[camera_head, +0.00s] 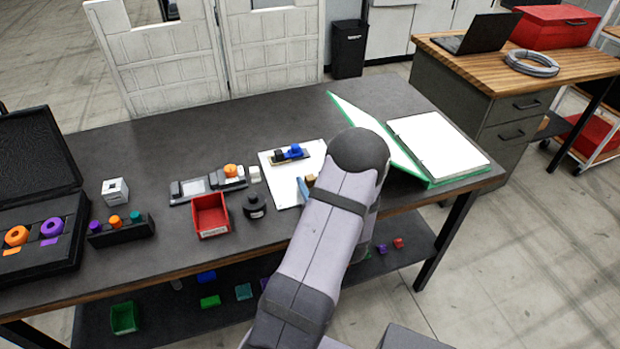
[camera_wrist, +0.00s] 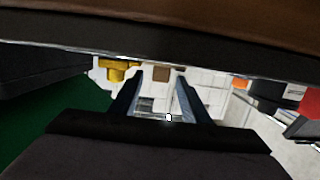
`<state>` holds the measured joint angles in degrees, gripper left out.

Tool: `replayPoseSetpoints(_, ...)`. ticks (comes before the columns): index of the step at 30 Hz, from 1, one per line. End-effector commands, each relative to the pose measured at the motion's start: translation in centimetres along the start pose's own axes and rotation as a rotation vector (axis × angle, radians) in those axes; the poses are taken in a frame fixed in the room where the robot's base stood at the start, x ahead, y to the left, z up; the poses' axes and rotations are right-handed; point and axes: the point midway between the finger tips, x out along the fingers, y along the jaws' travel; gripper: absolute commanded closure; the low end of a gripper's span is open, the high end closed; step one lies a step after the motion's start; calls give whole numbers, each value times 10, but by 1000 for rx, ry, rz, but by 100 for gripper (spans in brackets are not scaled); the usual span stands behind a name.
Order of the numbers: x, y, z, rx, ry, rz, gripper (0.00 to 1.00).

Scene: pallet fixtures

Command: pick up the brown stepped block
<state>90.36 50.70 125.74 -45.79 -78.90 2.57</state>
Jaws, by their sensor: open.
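A small brown block (camera_head: 310,180) shows on the white board (camera_head: 277,178), partly hidden by my arm; its steps cannot be made out. A brown patch (camera_wrist: 161,75), perhaps the same block, shows between the fingertips in the wrist view. My gripper (camera_wrist: 160,78) is open, its two dark blue fingers apart. I cannot tell how far the brown patch is from the fingers. In the head view, a blue finger shows beside the brown block, and my arm hides the rest of the gripper.
A dark holder with a blue part (camera_head: 291,154) lies at the board's back edge. A red bin (camera_head: 210,215) and a black knob-like piece (camera_head: 254,206) stand left of the board. A green-edged binder (camera_head: 440,146) lies open to the right. The table's back middle is clear.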

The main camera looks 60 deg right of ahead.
Motion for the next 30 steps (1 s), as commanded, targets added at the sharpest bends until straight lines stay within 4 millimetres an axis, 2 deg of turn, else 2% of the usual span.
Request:
replayPoseSetpoints(9, 5, 0, 0, 0, 0, 0, 58)
replayPoseSetpoints(10, 5, 0, 0, 0, 0, 0, 63)
replayPoseSetpoints(15, 5, 0, 0, 0, 0, 0, 100)
replayPoseSetpoints(30, 4, 0, -5, 0, 1, 0, 100)
